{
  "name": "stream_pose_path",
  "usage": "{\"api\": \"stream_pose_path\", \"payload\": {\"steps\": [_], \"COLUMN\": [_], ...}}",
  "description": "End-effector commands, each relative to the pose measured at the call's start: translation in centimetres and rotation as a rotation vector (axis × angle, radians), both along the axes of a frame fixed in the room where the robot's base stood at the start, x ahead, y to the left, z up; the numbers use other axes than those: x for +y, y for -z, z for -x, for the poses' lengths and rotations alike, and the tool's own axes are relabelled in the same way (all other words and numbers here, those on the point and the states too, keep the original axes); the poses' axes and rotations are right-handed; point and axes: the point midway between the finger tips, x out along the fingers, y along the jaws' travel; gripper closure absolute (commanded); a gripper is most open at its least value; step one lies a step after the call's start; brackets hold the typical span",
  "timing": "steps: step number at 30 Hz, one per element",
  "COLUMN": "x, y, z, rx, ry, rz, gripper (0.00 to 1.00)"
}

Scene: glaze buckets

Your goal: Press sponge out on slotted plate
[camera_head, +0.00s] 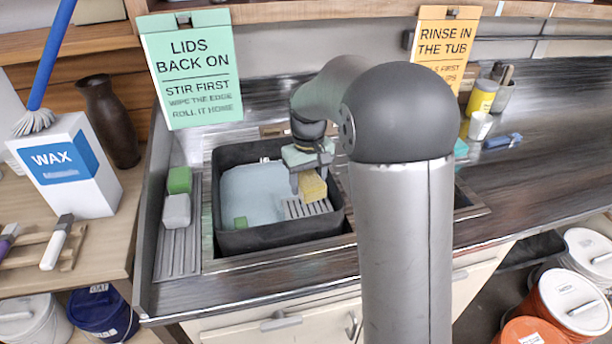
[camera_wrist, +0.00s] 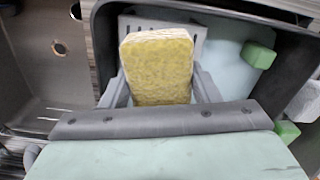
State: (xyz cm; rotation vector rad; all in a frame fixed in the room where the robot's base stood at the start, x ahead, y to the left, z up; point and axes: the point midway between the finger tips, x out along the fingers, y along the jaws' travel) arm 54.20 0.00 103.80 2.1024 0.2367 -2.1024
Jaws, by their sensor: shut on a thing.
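My gripper (camera_head: 308,178) is shut on a yellow sponge (camera_head: 312,187). In the wrist view the sponge (camera_wrist: 157,68) sits upright between the two grey fingers, with a paler top edge. In the head view it is over the light grey slotted plate (camera_head: 303,209), which lies at the right side of a black tub (camera_head: 262,238). The plate also shows behind the sponge in the wrist view (camera_wrist: 196,32). I cannot tell whether the sponge touches the plate. Pale blue water (camera_head: 250,190) fills the rest of the tub. My arm hides part of the sink.
A green block (camera_head: 240,223) is in the tub. A green sponge (camera_head: 179,180) and a grey one (camera_head: 176,211) lie on the ribbed drainboard (camera_head: 180,255) at the left.

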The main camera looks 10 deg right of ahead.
Motion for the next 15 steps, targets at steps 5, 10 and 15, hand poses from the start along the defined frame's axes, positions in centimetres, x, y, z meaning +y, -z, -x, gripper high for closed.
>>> {"api": "stream_pose_path", "payload": {"steps": [5, 10, 15], "x": [0.0, 0.0, 0.0], "y": [2.0, 3.0, 3.9], "z": [0.0, 0.0, 0.0], "rx": [0.000, 0.000, 0.000], "ry": [0.000, 0.000, 0.000], "rz": [0.000, 0.000, 0.000], "gripper": [0.66, 0.66, 0.66]}}
